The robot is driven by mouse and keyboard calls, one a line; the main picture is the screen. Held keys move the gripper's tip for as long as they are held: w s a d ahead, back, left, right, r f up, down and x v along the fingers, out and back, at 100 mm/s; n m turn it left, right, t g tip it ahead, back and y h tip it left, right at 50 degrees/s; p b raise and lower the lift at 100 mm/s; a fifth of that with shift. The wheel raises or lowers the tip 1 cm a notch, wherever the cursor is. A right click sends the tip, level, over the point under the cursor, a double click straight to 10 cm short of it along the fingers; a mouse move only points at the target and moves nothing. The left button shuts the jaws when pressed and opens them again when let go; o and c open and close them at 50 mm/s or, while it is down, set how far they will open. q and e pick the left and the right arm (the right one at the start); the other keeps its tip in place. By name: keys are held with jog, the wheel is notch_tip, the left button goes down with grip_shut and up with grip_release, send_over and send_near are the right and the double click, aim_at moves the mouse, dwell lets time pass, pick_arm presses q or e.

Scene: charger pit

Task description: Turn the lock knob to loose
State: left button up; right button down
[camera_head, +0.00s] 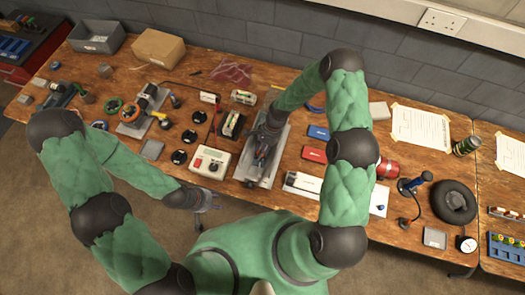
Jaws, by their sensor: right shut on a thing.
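My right gripper (261,150) reaches down over a grey base plate (254,180) near the middle of the table. It is shut on a small part of the dark fixture on that plate, which appears to be the lock knob. The knob itself is hidden by the gripper and too small to make out, so its setting cannot be read. My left gripper (208,199) is empty, in front of the table's front edge, below the white control box. Its fingers look apart.
A white box with a red button (210,161) stands just left of the plate. A battery-like block (232,125) stands behind it. Several black discs lie to the left.

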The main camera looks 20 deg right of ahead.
jog(key=n, duration=0.1)
jog(key=n+b, duration=0.1)
jog(key=n+g+h+b, duration=0.1)
jog(key=shift+w+a+f+n, duration=0.15)
jog(key=shift+w+n, duration=0.1)
jog(key=shift+n, duration=0.15)
jog(key=n+g+h+b, duration=0.1)
jog(key=n+b, duration=0.1)
jog(key=n, duration=0.1)
jog(key=shift+a+n, duration=0.15)
jog(key=shift+n, duration=0.15)
jog(key=n+h+b, duration=0.1)
jog(key=n, duration=0.1)
jog(key=n+b, duration=0.1)
jog(key=n, duration=0.1)
jog(key=shift+w+a+h, duration=0.1)
jog(key=shift+a+h, duration=0.05)
jog(key=shift+h, duration=0.25)
jog(key=shift+a+n+h+b, duration=0.1)
jog(key=shift+n+h+b, duration=0.35)
jog(key=shift+n, duration=1.15)
jog(key=shift+r+g, duration=0.2)
jog(key=shift+g, duration=0.1)
jog(key=c, duration=0.9)
grip_release()
